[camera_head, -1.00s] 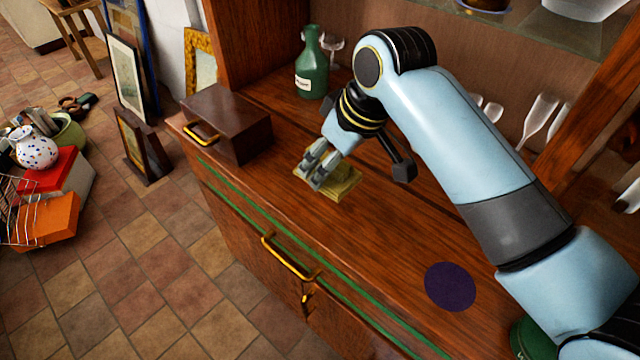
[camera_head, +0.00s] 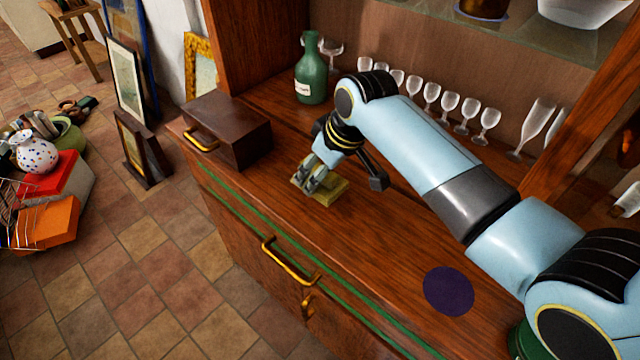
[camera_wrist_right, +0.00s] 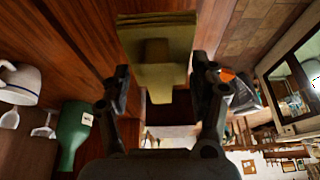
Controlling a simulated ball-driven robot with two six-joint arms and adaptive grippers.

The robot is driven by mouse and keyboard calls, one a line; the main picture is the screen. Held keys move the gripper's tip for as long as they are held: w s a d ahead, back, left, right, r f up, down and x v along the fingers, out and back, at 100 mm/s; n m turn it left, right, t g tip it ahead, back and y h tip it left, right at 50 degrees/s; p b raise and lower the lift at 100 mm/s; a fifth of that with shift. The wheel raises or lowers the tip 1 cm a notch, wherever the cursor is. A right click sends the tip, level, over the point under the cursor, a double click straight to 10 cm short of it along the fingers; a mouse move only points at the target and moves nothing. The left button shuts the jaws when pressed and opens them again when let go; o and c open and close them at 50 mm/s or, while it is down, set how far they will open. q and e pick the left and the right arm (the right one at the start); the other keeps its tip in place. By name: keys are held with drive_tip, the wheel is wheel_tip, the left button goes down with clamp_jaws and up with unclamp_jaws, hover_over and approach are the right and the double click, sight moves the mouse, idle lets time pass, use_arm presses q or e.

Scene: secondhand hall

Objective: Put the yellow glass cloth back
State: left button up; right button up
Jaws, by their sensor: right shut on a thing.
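The yellow glass cloth (camera_head: 332,189), a folded, dull yellow pad, is at the wooden cabinet top (camera_head: 375,255), right of the dark brown box. It also shows in the right wrist view (camera_wrist_right: 158,28), with a narrower raised part reaching between the fingers. My right gripper (camera_head: 309,187) is shut on the cloth, its fingers covering the left part in the head view. In the right wrist view the fingers (camera_wrist_right: 160,92) stand on either side of the raised part. I cannot tell whether the cloth touches the wood. My left gripper is not in view.
The dark brown box (camera_head: 240,140) with a gold handle stands left of the cloth. A green bottle (camera_head: 311,80) and several stemmed glasses (camera_head: 448,103) stand behind. A dark purple disc (camera_head: 449,290) lies at the front right. The wood between disc and cloth is clear.

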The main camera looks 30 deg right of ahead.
drive_tip(key=shift+f, duration=2.05)
drive_tip(key=shift+f, duration=0.1)
drive_tip(key=o, duration=1.3)
drive_tip(key=p+v, duration=0.1)
drive_tip(key=v, duration=1)
drive_tip(key=shift+r, duration=0.35)
drive_tip(key=shift+s+r, duration=0.1)
drive_tip(key=shift+r, duration=0.15)
